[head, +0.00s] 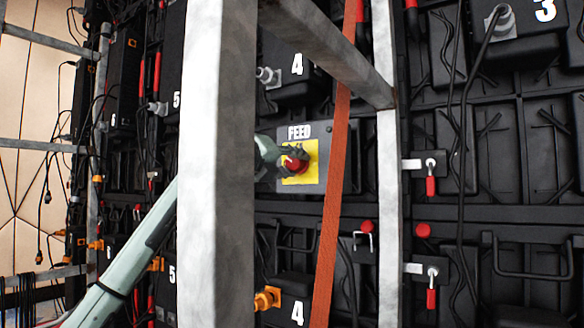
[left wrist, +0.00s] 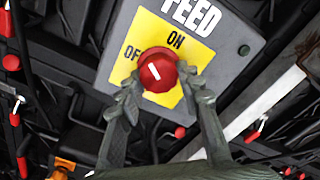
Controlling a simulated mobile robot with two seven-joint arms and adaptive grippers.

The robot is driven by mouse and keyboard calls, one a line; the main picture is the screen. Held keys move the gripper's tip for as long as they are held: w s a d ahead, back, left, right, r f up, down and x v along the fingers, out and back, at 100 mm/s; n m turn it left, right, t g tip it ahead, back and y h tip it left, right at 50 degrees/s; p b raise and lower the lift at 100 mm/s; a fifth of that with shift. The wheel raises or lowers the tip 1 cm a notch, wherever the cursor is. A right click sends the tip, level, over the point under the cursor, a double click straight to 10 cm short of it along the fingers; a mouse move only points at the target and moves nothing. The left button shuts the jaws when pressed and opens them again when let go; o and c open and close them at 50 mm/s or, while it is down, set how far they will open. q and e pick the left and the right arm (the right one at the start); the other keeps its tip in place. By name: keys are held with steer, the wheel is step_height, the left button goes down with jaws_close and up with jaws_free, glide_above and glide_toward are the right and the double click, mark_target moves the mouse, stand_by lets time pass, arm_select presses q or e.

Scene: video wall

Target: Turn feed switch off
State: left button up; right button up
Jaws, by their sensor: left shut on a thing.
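The feed switch is a grey box (head: 323,146) lettered FEED with a yellow plate (head: 311,150) and a red round knob (head: 296,166). In the left wrist view, the knob (left wrist: 157,72) has a white line slanting up and left; ON is printed above right of it and OFF at its upper left, partly covered. I cannot tell exactly where the line points. My left gripper (head: 291,158) has its fingers on both sides of the knob, shut on it. The gripper also shows in the left wrist view (left wrist: 159,84). My right gripper is not in view.
A grey metal upright (head: 217,150) stands in front of my left arm and hides part of it. An orange strap (head: 334,180) hangs just right of the box. Another upright (head: 388,200), black panels and loose cables (head: 464,100) fill the right.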

arm_select(q)
steer(key=n, duration=0.2)
steer(key=shift+n, duration=0.4)
steer(key=shift+r+n, duration=0.1)
steer(key=shift+n, duration=1.8)
steer(key=o, duration=1.1)
steer(key=shift+o, duration=0.3)
steer(key=shift+s, duration=0.1)
steer(key=v, duration=1.2)
